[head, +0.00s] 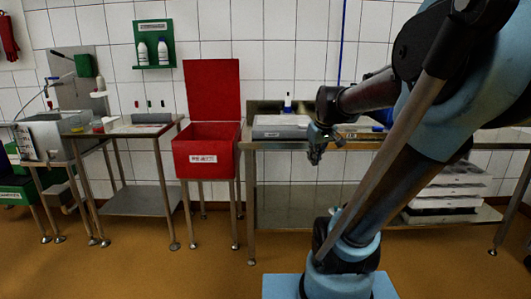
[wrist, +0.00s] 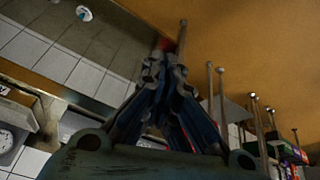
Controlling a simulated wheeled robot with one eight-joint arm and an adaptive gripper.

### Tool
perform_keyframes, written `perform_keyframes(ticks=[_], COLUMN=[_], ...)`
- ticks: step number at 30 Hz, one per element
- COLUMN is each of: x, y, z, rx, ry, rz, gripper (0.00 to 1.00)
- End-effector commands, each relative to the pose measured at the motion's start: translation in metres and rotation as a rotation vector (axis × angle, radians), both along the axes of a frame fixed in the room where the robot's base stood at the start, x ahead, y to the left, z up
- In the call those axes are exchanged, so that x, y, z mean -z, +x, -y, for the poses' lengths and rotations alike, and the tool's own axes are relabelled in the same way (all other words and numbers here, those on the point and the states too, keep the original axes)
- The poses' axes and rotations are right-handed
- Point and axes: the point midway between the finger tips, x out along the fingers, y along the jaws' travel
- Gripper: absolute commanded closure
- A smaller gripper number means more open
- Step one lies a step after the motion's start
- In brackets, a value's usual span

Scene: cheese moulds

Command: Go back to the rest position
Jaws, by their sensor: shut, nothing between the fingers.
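My gripper (head: 316,152) hangs from my arm in front of the long steel table in the head view, with its fingers pointing down. In the wrist view my gripper (wrist: 166,75) shows its blue fingers drawn together at the tips. It is shut and holds nothing. My arm fills the right side of the head view and hides part of the table behind it.
A red bin (head: 203,158) with its lid up stands left of the steel table (head: 275,143). A grey scale (head: 280,127) sits on that table. A smaller steel table (head: 130,130) and a sink (head: 52,133) stand further left. The brown floor (head: 140,270) in front is clear.

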Motion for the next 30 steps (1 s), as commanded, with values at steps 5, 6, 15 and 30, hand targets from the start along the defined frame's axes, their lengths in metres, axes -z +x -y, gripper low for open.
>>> perform_keyframes(ticks=[5, 6, 15, 30], x=[0.041, 0.050, 0.115, 0.135], y=[-0.066, -0.080, -0.164, -0.186], z=[0.003, 0.004, 0.012, 0.013], rx=[0.109, 0.135, 0.308, 0.363], ry=[0.019, 0.022, 0.033, 0.032], rz=[-0.074, -0.092, -0.194, -0.222], gripper=[1.00, 1.00, 1.00, 1.00])
